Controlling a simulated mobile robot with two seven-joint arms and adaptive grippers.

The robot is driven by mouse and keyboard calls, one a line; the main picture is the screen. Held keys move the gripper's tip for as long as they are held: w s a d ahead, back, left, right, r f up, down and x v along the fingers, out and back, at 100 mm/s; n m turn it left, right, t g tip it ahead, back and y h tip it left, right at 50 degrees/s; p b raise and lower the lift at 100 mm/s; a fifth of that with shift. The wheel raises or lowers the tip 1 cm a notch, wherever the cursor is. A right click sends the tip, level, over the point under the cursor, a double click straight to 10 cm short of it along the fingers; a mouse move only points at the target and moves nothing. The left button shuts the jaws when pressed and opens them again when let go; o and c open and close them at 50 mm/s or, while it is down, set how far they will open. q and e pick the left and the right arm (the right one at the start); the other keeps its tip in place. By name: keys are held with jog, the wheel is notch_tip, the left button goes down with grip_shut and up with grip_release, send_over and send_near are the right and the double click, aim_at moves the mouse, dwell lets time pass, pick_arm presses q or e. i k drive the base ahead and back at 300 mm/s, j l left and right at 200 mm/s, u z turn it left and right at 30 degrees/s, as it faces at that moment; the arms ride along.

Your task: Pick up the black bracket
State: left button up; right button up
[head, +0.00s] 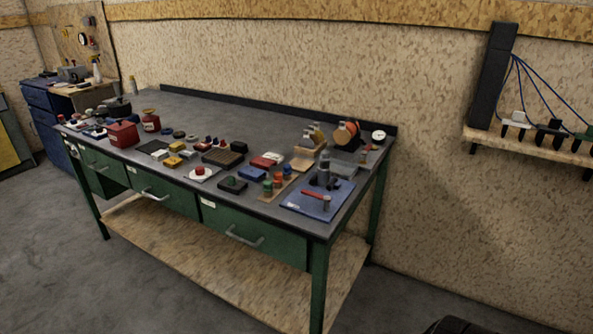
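The workbench (190,106) stands against the wall, with many small objects on its top. I cannot tell for sure which one is the black bracket. Dark candidates are a black piece (323,180) standing on a blue mat (302,199) at the right end, a low black block (233,185) near the front edge, and a flat black piece (153,147) at left of middle. They are too small to make out their shape. Neither of my grippers is recognisable in the head view.
A red box (123,134) stands on the bench's left part. Green drawers with handles (254,240) face the front. A wall shelf (530,144) with cables is at right, and a blue cabinet (50,112) at far left. The grey floor in front is clear.

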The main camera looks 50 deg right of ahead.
aim_at(222, 184)
jog(key=z, duration=1.15)
